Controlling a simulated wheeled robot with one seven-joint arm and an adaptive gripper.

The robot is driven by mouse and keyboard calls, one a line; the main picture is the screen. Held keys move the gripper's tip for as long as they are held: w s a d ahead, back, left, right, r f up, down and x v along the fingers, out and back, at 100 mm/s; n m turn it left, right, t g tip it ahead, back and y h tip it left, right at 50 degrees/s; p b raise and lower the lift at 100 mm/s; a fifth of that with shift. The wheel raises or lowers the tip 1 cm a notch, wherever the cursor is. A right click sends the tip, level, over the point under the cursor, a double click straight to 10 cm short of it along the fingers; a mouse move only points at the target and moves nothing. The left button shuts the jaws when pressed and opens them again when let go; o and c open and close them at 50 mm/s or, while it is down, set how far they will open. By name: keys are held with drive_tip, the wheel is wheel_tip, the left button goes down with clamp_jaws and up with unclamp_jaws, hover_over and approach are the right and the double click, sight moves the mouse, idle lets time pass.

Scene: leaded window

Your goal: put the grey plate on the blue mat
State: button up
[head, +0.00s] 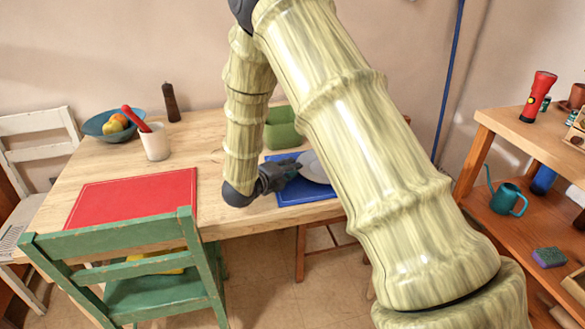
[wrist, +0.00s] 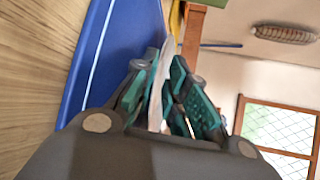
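The grey plate (head: 316,168) shows in the head view above the blue mat (head: 296,195) on the table, partly hidden behind my arm. My gripper (head: 291,167) is at the plate's left rim. In the wrist view the plate (wrist: 158,88) is seen edge-on between the teal fingers of my gripper (wrist: 164,75), which are closed on its rim. The blue mat (wrist: 88,65) lies close beside the fingers there. I cannot tell whether the plate touches the mat.
A green container (head: 282,130) stands behind the mat. A red mat (head: 135,197), a white cup (head: 155,143) and a blue fruit bowl (head: 98,124) are on the table's left. A green chair (head: 130,255) is in front. A wooden shelf (head: 530,135) stands at right.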

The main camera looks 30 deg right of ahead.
drive_tip(key=v, duration=0.5)
drive_tip(key=shift+s+a+r, duration=0.15)
drive_tip(key=shift+a, duration=0.2)
drive_tip(key=shift+s+a, duration=0.2)
drive_tip(key=shift+a, duration=0.1)
